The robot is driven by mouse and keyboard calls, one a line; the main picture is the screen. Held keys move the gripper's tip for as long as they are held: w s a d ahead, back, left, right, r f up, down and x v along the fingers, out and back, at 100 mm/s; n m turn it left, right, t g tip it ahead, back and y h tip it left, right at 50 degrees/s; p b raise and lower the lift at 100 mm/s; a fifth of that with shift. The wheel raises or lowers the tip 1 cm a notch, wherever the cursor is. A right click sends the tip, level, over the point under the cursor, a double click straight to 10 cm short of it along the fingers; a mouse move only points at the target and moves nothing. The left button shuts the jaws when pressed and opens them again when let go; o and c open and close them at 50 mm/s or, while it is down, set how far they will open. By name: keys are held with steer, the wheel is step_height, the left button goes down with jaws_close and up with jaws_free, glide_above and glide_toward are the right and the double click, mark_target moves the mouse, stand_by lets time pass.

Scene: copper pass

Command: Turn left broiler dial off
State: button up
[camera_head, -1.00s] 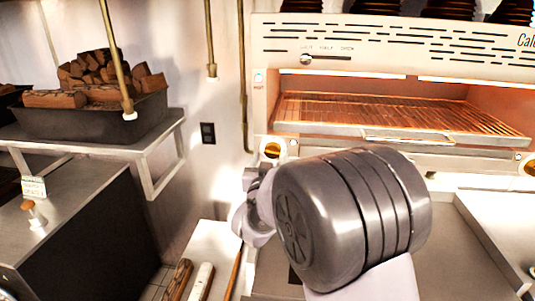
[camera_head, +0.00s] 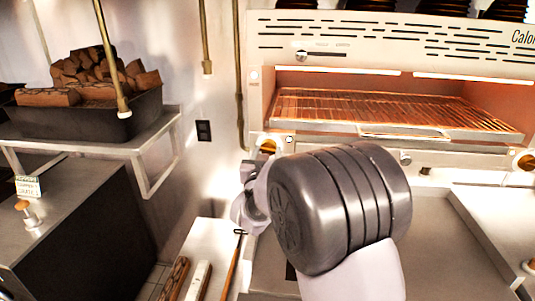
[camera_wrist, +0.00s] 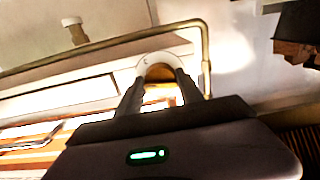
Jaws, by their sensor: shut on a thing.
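The broiler (camera_head: 300,35) is at the back right in the head view, its grate glowing orange. The left broiler dial (camera_head: 268,144) is a round brass knob low on the broiler's left front. The right dial (camera_head: 526,162) is at the right edge. My gripper (camera_wrist: 158,80) is at the left dial, its two fingers on either side of it and shut on it. In the wrist view, the dial's pale rim (camera_wrist: 147,61) shows beyond the fingertips. The dial's marking is too small to read. In the head view, my arm partly hides the fingers.
A lever slider (camera_head: 302,56) is on the broiler's upper front. A brass pipe (camera_head: 239,100) runs down the wall just left of the broiler. A dark tray (camera_head: 90,124) of firewood stands on a shelf at left. Wooden-handled tools (camera_head: 230,270) lie on the counter below.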

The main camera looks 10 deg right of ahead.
steer(key=n, duration=0.4)
steer(key=shift+n, duration=0.4)
steer(key=n+p, duration=0.1)
steer(key=n, duration=0.4)
steer(key=shift+d+r, duration=0.1)
steer(key=shift+r, duration=0.05)
steer(key=n+p, duration=0.2)
steer(key=n, duration=0.3)
steer(key=n+p, duration=0.2)
steer(key=n, duration=0.2)
steer(key=shift+n, duration=0.4)
steer(key=o, duration=1.4)
steer(key=shift+c, duration=0.2)
